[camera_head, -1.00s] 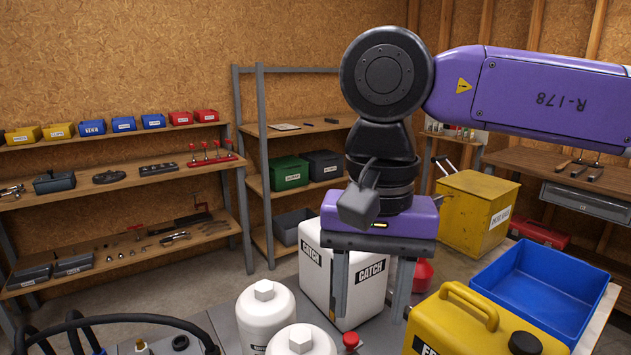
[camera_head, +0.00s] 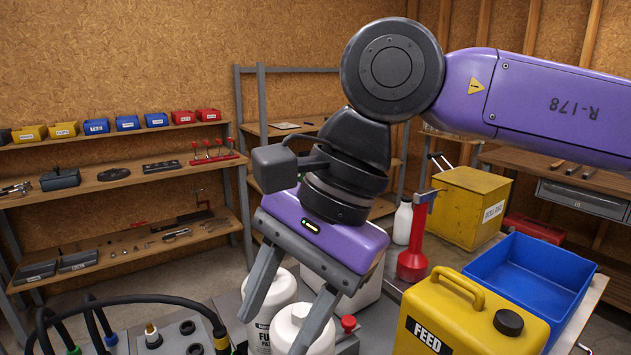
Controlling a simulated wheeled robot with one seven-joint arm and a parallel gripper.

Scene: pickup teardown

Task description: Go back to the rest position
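My gripper (camera_head: 276,333) hangs tilted from the purple wrist, fingers pointing down and to the left. Its two fingers stand apart, with nothing visibly held between them. White bottles, the left one labelled "FU…" (camera_head: 274,311) and another at its right (camera_head: 297,325), are seen behind and between the fingers. I cannot tell how close the fingers are to them. A white box (camera_head: 362,293) is mostly hidden behind the gripper.
A yellow "FEED" jug (camera_head: 455,315), a blue tray (camera_head: 540,285) and a red oil-can-like vessel (camera_head: 412,262) stand to the right. Black hoses (camera_head: 130,303) lie front left. Shelves (camera_head: 120,185) line the left wall. A yellow chest (camera_head: 475,205) stands behind.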

